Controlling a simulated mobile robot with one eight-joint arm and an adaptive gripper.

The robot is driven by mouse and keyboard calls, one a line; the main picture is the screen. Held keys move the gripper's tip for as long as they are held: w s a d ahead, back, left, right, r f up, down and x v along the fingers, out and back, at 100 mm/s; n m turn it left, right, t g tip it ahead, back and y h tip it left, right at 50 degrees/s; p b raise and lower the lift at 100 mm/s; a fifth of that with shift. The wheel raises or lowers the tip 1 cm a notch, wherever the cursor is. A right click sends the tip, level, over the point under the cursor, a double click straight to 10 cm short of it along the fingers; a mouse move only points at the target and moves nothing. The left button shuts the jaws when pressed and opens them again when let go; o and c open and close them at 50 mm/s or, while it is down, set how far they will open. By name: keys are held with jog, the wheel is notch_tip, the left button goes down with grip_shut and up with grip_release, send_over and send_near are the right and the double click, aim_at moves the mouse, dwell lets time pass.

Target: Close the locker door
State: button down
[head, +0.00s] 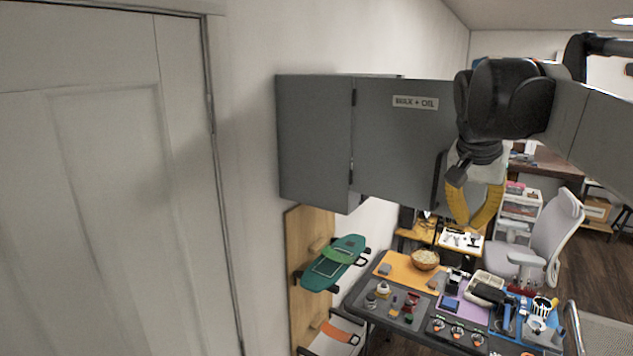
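The locker (314,138) is a grey metal box on the white wall. Its door (395,140) is hinged at the locker's near front edge and stands open, swung out to the right. The door bears a label reading "WAX + OIL". My gripper (471,222) has yellow fingers and points down beside the door's free edge, on the right. My arm covers the area at the door's upper right, so I cannot tell whether the gripper touches the door. The locker's inside is hidden behind the door.
Below is a workbench (410,333) crowded with tools, bottles and a bowl (425,259). A wooden rack (298,250) with a green skateboard (335,262) hangs under the locker. A grey chair (556,230) stands at right. A closed room door (110,170) is at left.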

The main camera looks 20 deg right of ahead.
aim_at(474, 213)
jog(key=w+d, duration=0.1)
jog(key=w+d+p, duration=0.1)
jog(key=d, duration=0.1)
jog(key=shift+w+d+f, duration=0.25)
jog(key=shift+w+f, duration=0.05)
jog(key=shift+f, duration=0.1)
